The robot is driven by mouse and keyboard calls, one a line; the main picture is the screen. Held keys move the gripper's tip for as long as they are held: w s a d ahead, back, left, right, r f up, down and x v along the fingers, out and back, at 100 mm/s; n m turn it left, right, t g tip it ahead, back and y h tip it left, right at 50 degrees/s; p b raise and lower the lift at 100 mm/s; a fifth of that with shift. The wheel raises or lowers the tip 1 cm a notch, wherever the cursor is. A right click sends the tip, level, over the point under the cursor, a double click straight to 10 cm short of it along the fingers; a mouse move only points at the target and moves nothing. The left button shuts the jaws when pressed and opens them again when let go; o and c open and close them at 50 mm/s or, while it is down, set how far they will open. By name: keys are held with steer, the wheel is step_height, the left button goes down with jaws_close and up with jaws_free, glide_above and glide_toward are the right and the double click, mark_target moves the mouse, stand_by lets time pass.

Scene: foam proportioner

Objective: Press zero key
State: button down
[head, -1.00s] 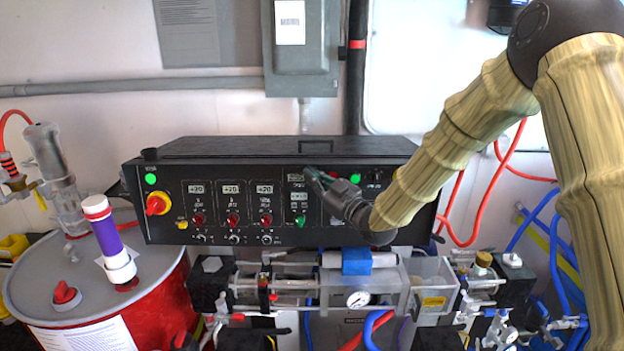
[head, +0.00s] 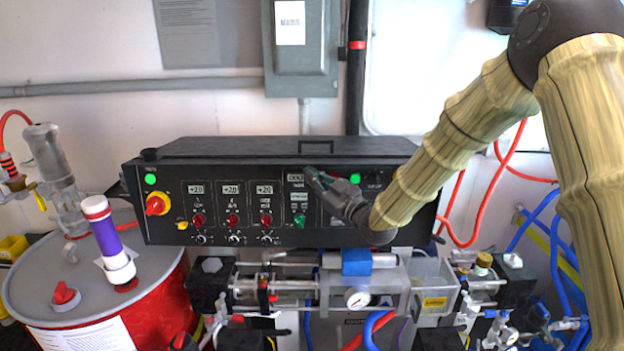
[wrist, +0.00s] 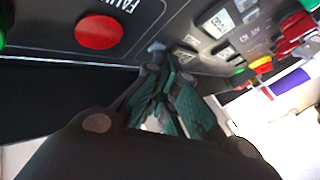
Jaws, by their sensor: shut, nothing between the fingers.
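The black control panel (head: 250,222) carries a small counter display (head: 296,178) with small pale keys (head: 298,205) below it. The key labels are too small to read, so I cannot tell which is the zero key. My gripper (head: 309,173) is shut and empty, its fingertips at the panel front beside the counter display. In the wrist view my gripper (wrist: 158,62) shows green-padded fingers with the tips close to the panel face, near small pale keys (wrist: 187,48). I cannot tell whether the tips touch the panel.
Red knobs (head: 232,220) and displays line the panel to the left, with a yellow-red switch (head: 157,204) at its end. A red button (wrist: 99,31) is near the fingers in the wrist view. Below stand the pump assembly (head: 357,262) and a red drum (head: 165,312).

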steer(key=shift+s+r, duration=0.1)
steer(key=shift+s, duration=0.65)
steer(key=s, duration=0.3)
steer(key=s+r+b, duration=0.1)
steer(key=s, duration=0.1)
stand_by(0.3)
steer(key=shift+f, duration=0.15)
stand_by(0.4)
